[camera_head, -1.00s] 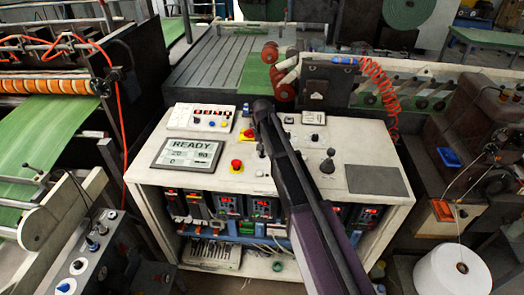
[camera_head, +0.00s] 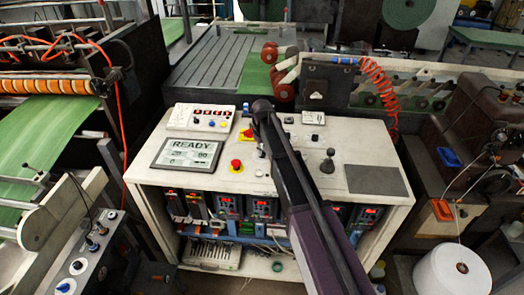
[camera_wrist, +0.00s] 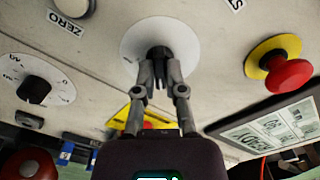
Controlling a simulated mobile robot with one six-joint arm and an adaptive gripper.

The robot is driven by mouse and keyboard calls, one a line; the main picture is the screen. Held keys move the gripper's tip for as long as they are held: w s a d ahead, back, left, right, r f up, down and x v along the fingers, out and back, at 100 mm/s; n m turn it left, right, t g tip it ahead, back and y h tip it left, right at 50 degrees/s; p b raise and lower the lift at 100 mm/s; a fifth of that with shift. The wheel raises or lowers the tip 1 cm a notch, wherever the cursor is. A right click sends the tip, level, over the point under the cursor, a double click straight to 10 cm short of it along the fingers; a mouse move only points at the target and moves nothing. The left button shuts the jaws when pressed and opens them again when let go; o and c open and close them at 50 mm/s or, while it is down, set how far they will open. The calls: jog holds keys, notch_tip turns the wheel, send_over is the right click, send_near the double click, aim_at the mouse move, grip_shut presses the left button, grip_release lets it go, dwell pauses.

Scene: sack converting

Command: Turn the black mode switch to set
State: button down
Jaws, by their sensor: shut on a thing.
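The black mode switch (camera_wrist: 158,53) sits on a round white plate (camera_wrist: 128,42) on the console's pale top, in the wrist view. My gripper (camera_wrist: 160,72) is closed around it, one finger on each side. The fingers hide part of the switch, and I cannot read which position it points to. A short mark shows at the plate's left edge.
A red emergency button on a yellow base (camera_wrist: 288,75) stands right of the switch. A black dial with a scale (camera_wrist: 35,88) is at the left, near a ZERO label (camera_wrist: 65,22). A screen reading READY (camera_head: 188,152) and a black joystick (camera_head: 328,165) are on the console.

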jog(key=shift+n, duration=0.3)
jog(key=c, duration=0.7)
grip_release()
jog(key=shift+m, duration=0.4)
